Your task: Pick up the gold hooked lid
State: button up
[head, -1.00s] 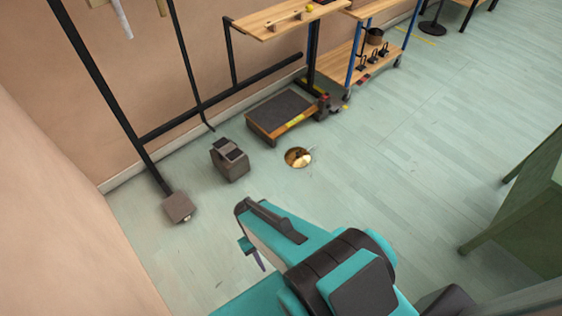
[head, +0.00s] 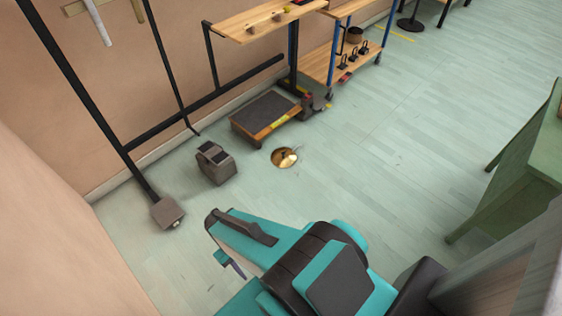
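The gold hooked lid (head: 284,158) lies on the pale green floor near the middle of the head view. It is a round, shiny gold disc with a small darker hook or handle on top. My teal and black arm reaches in from the bottom of the view, with the lid beyond it and apart from it. A small part of my gripper (head: 230,264) seems to show below the arm's far left end, well short of the lid. The arm hides most of it, so its opening cannot be made out.
A low platform with a dark top (head: 265,117) stands just behind the lid. A grey-brown box (head: 215,163) is to its left. A black rack with a square foot (head: 167,212) lines the wall. A green table (head: 510,185) is at right. The floor right of the lid is clear.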

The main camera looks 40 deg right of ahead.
aim_at(282, 157)
jog(key=z, duration=0.05)
jog(key=i, duration=1)
jog(key=u, duration=0.15)
jog(key=k, duration=0.95)
jog(key=z, duration=0.15)
jog(key=i, duration=0.6)
